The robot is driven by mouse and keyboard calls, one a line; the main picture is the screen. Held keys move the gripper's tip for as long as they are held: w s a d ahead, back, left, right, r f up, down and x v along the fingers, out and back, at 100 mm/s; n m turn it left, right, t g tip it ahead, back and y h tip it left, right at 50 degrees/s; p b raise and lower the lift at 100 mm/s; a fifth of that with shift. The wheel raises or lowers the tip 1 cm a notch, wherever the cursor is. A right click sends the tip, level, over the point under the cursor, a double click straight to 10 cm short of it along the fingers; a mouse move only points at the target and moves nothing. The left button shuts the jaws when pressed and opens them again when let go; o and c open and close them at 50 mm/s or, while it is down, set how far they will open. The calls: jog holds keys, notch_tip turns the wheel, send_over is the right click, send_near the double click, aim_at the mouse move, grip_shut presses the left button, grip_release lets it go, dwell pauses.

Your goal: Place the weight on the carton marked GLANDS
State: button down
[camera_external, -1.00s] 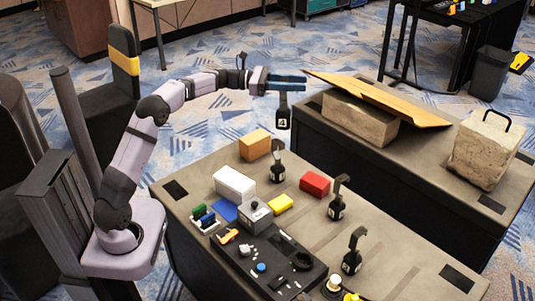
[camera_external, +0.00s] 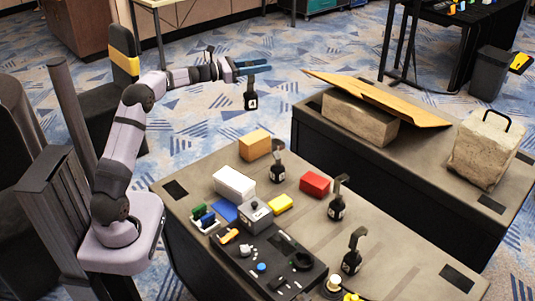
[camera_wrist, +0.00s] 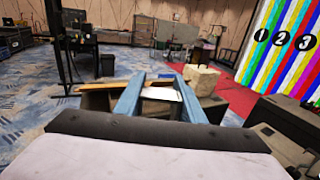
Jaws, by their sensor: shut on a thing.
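My gripper (camera_external: 252,68) has blue fingers shut on a black weight (camera_external: 251,99) with a white label that looks like a 4. The weight hangs upright below the fingers, in the air beyond the far left end of the near table. The blue fingers also show in the wrist view (camera_wrist: 158,97), with a pale patch between them that I cannot identify. No lettering GLANDS is readable. Boxes on the near table are an orange-brown one (camera_external: 255,145), a white one (camera_external: 234,184), a red one (camera_external: 314,184) and a small yellow one (camera_external: 280,203).
A dark tray (camera_external: 270,265) holds small parts. The second table bears stone blocks (camera_external: 484,150) and a tilted board (camera_external: 380,100).

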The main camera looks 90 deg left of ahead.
notch_tip(320, 180, down, 11)
jog(key=s+a+p, duration=0.1)
dwell(1.2)
jog(key=shift+f+p, duration=0.35)
jog(key=shift+f, duration=1.6)
jog(key=c, duration=1.4)
grip_release()
jog(key=shift+f, duration=0.2)
jog(key=shift+o, duration=1.2)
jog(key=shift+s+d+r+y, duration=0.1)
jog(key=shift+s+r+y, duration=0.1)
jog(key=shift+y, duration=0.1)
jog(key=b+v, duration=0.2)
jog(key=v, duration=0.9)
jog(key=shift+s+d+b, duration=0.2)
jog(key=shift+s+b, duration=0.1)
